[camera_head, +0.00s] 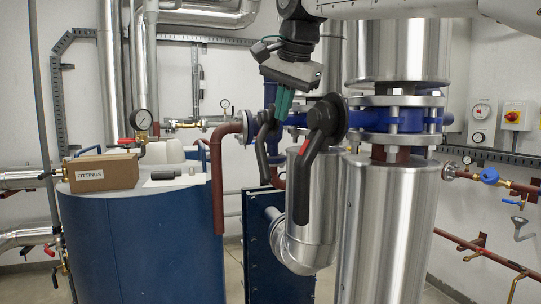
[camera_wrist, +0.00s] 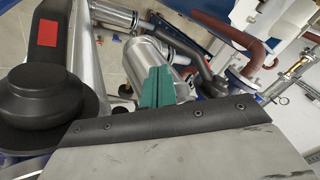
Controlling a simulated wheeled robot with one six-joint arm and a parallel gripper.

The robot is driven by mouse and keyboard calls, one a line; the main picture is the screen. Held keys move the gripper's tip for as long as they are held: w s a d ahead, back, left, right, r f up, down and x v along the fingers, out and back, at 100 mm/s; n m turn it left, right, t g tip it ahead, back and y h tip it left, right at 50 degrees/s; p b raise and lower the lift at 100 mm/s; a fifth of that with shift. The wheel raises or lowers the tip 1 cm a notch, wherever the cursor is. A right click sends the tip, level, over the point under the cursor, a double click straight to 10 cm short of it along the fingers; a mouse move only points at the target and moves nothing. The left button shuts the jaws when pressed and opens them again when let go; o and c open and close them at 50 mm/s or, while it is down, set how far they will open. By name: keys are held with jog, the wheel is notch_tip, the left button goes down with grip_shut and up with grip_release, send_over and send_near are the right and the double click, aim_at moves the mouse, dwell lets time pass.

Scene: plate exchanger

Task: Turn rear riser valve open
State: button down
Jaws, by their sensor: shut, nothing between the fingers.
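Two blue valves with black levers sit by the metal-clad risers. The farther one, which I take as the rear riser valve (camera_head: 271,94), has its lever (camera_head: 262,152) hanging down; the lever also shows in the wrist view (camera_wrist: 212,80). The nearer valve's lever (camera_head: 304,182) hangs down and slightly left, with a red mark (camera_wrist: 48,32). My gripper (camera_head: 280,114) has green fingers, shut and empty, pointing down beside the top of the rear lever in the head view. In the wrist view the fingers (camera_wrist: 157,90) show between the two levers. I cannot tell whether they touch anything.
The clad riser (camera_head: 388,225) and the nearer lever stand close on the right. A blue tank (camera_head: 140,245) at left bears a cardboard box (camera_head: 103,173). A brown pipe (camera_head: 217,180) bends down left of the rear lever. A blue plate unit (camera_head: 258,240) stands below.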

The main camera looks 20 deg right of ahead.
jog(key=m, duration=0.7)
send_near(268, 167)
jog(key=x, duration=0.5)
jog(key=shift+s+f, duration=0.1)
jog(key=shift+s, duration=0.05)
jog(key=shift+w+f, duration=0.35)
jog(key=shift+w, duration=0.1)
